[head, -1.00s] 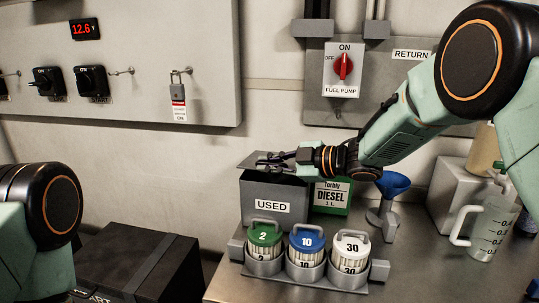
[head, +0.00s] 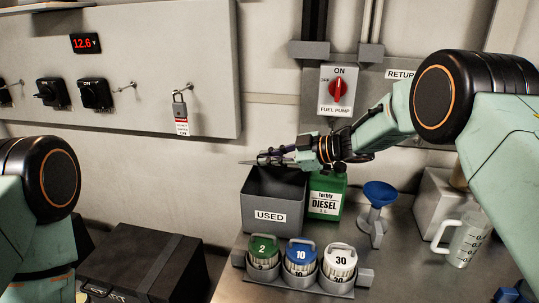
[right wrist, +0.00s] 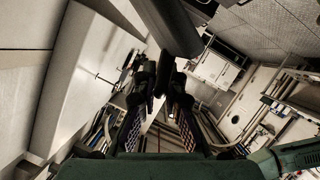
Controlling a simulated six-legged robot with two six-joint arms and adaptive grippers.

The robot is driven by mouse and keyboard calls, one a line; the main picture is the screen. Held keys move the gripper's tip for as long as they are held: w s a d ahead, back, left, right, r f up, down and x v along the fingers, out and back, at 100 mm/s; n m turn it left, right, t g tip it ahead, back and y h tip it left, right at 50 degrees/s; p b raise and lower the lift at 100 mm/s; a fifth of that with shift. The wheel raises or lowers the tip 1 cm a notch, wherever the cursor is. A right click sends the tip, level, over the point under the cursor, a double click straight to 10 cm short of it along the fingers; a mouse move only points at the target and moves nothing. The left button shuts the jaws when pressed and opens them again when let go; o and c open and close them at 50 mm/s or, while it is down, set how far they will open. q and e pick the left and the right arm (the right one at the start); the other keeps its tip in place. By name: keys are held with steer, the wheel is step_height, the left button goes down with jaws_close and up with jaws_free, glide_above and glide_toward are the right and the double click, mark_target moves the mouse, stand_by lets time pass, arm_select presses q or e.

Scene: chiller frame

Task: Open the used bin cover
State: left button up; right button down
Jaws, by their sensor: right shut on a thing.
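The grey bin labelled USED (head: 268,217) stands on the steel counter, and its dark inside shows from above in the head view. A thin grey strip (head: 247,162), which looks like the cover seen nearly edge-on, lies at the gripper's tips above the bin's back. My right gripper (head: 272,157) is shut on the cover and reaches in from the right. In the right wrist view a dark bar (right wrist: 168,28) runs down to the fingers (right wrist: 160,100); the exact grip is hard to make out. My left gripper is out of view; only its arm shows.
In front of the bin is a rack with a green filter (head: 263,250), a blue filter (head: 301,256) and a white filter (head: 340,262). A green diesel can (head: 326,203) stands close at the bin's right, then a blue funnel (head: 379,194) and a clear jug (head: 465,240).

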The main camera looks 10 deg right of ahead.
steer(key=shift+w+d+r+p, duration=0.3)
steer(key=shift+w+r+p, duration=0.5)
steer(key=shift+r, duration=0.15)
steer(key=c, duration=1.4)
jaws_free()
steer(key=shift+f, duration=0.1)
steer(key=shift+c, duration=0.2)
steer(key=v, duration=1.2)
steer(key=shift+c, duration=0.2)
